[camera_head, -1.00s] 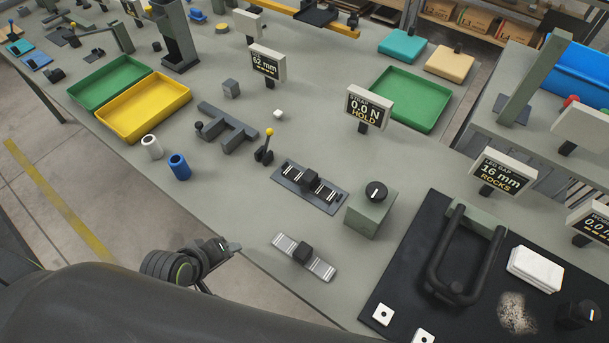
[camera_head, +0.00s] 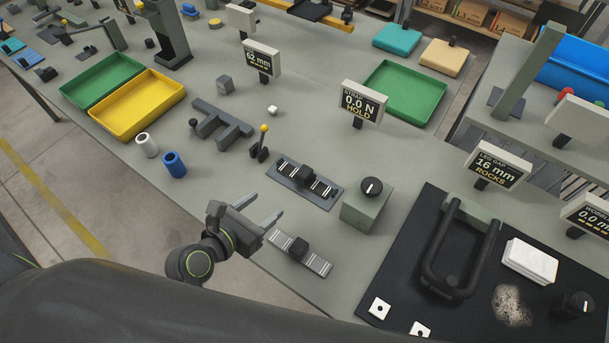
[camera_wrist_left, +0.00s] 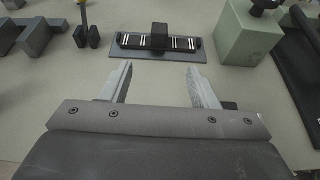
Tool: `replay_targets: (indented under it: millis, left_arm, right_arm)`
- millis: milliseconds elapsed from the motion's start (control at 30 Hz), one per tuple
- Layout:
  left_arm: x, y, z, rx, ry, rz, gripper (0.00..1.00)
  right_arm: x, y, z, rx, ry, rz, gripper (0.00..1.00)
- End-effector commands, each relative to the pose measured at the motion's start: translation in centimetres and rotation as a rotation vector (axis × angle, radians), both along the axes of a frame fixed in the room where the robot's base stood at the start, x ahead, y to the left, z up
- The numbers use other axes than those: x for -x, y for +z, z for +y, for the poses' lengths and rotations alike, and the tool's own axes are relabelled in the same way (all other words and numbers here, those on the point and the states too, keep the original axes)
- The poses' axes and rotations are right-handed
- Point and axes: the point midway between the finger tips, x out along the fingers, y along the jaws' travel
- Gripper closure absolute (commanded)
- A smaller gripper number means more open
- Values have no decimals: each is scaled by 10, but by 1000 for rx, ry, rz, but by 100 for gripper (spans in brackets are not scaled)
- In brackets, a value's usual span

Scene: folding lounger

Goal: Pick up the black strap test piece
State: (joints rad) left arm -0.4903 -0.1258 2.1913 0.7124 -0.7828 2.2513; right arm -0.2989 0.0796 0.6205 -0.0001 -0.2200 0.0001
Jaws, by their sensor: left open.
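The black strap test piece (camera_head: 306,176), a dark strip with white marks and a raised black block at its middle, lies on a dark grey plate (camera_head: 279,177) near the front of the bench. It also shows in the left wrist view (camera_wrist_left: 159,38), straight ahead of the fingers. My left gripper (camera_head: 269,202) is open and empty, to the front left of the strap piece and apart from it. Its two fingers (camera_wrist_left: 160,70) point toward the plate in the left wrist view. My right gripper is not in view.
A silver strip with a dark block (camera_head: 299,253) lies right of my left gripper. A green box with a black knob (camera_head: 366,208) stands right of the strap. A yellow-tipped lever (camera_head: 261,145) stands left of it. A "STRAP 0.0 N HOLD" display (camera_head: 362,104) stands behind.

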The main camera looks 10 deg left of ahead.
Motion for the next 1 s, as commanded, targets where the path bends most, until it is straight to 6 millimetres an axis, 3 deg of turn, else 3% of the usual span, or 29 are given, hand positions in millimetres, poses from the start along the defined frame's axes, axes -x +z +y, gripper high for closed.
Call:
replay_targets:
  millis: [167, 600, 1000]
  left_arm:
    - [-18, -6, -7, 22, 10, 1, 45]
    - [-87, -37, -36, 17, 6, 3, 45]
    - [-112, -49, -46, 15, 7, 2, 45]
  right_arm:
    - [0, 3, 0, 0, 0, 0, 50]
    - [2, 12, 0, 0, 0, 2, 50]
    - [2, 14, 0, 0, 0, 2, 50]
